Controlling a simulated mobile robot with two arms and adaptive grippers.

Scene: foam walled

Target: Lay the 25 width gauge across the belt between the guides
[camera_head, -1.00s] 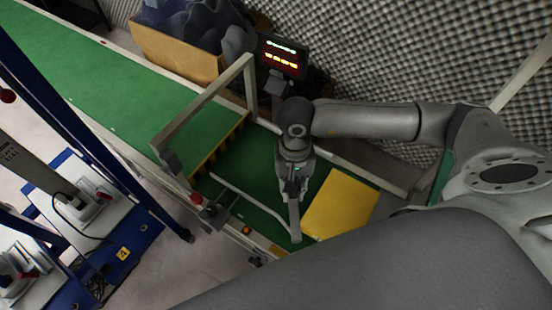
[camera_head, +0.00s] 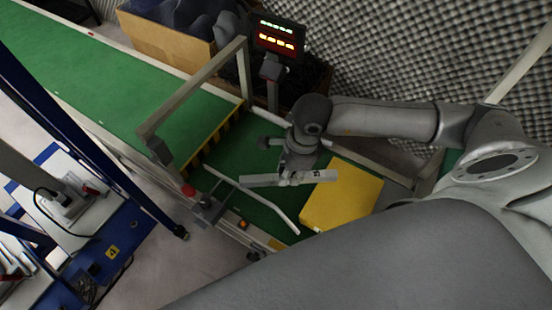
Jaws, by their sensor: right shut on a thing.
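My right gripper (camera_head: 290,180) is shut on a pale grey flat bar, the 25 width gauge (camera_head: 260,181), which has a dark marking near its right end. The gauge is held about level in the picture and appears to be above the green belt (camera_head: 262,160). Its middle is partly hidden by the gripper. A thin pale guide rail (camera_head: 262,202) runs along the near side of the belt, below the gauge in the picture. I cannot clearly make out a second guide; the gripper and arm cover part of the far side. My left gripper is not in view.
A pale frame (camera_head: 195,85) with a yellow-black striped edge (camera_head: 212,140) spans the belt on the left. A lit display (camera_head: 279,37) stands behind. A red knob (camera_head: 188,190) sits at the near edge.

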